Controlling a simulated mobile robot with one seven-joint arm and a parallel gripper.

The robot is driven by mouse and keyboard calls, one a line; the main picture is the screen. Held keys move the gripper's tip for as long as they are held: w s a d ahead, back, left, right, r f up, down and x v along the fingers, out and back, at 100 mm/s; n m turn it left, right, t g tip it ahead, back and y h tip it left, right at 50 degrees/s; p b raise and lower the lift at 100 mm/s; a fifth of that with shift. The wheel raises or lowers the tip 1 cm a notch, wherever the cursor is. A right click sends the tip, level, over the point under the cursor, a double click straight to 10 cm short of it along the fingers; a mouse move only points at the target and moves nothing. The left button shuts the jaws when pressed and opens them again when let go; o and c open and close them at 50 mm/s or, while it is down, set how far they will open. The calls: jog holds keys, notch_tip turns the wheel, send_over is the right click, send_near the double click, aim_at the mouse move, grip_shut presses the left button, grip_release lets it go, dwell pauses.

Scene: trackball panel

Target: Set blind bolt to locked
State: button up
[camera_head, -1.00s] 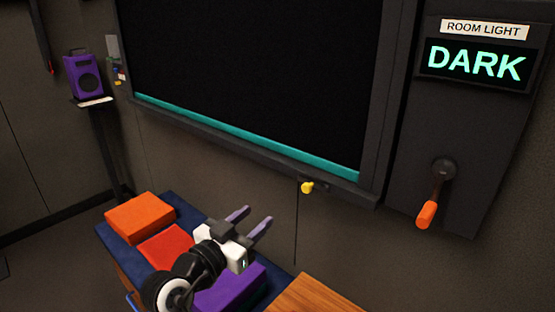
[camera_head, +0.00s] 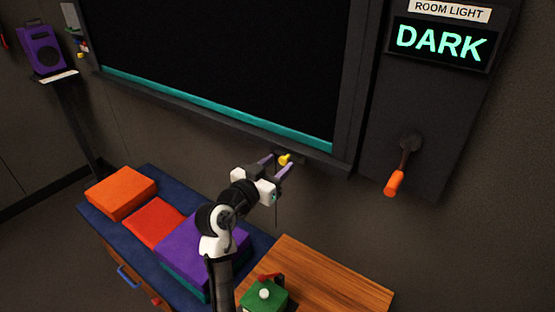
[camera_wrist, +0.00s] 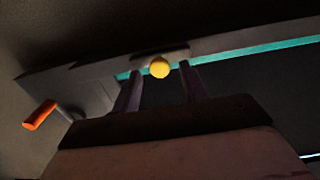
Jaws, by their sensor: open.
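The blind bolt shows as a small yellow knob (camera_head: 285,159) under the lower edge of the dark window blind (camera_head: 220,60), right of its middle. In the wrist view the yellow knob (camera_wrist: 159,68) appears between my two fingers, near their tips. My gripper (camera_head: 276,165) is open, with one purple finger on each side of the knob. I cannot tell whether either finger touches it. The blind has a teal bottom bar (camera_head: 200,105). The bolt's mount is mostly hidden behind the knob and fingers.
A wall panel with a DARK sign (camera_head: 440,42) and an orange-handled lever (camera_head: 394,182) is at the right. Below are a blue bench (camera_head: 95,212) with orange, red and purple blocks, and a wooden top (camera_head: 330,280) with a green box (camera_head: 264,296). A purple speaker (camera_head: 41,50) stands left.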

aim_at(276, 152)
jog(key=shift+w+d, duration=0.2)
jog(key=shift+w, duration=0.15)
jog(key=shift+c, duration=0.4)
grip_shut()
jog(key=shift+w+a+f+b, duration=0.1)
jog(key=shift+w+a+b, duration=0.5)
jog(key=shift+a, duration=0.25)
jog(key=shift+w+a+f+b, duration=0.1)
jog(key=shift+w+a+b, duration=0.4)
jog(key=shift+a+b, duration=0.25)
jog(key=shift+a+r, duration=0.25)
jog(key=shift+a, duration=0.05)
jog(key=shift+w, duration=0.1)
jog(key=shift+o, duration=0.4)
grip_release()
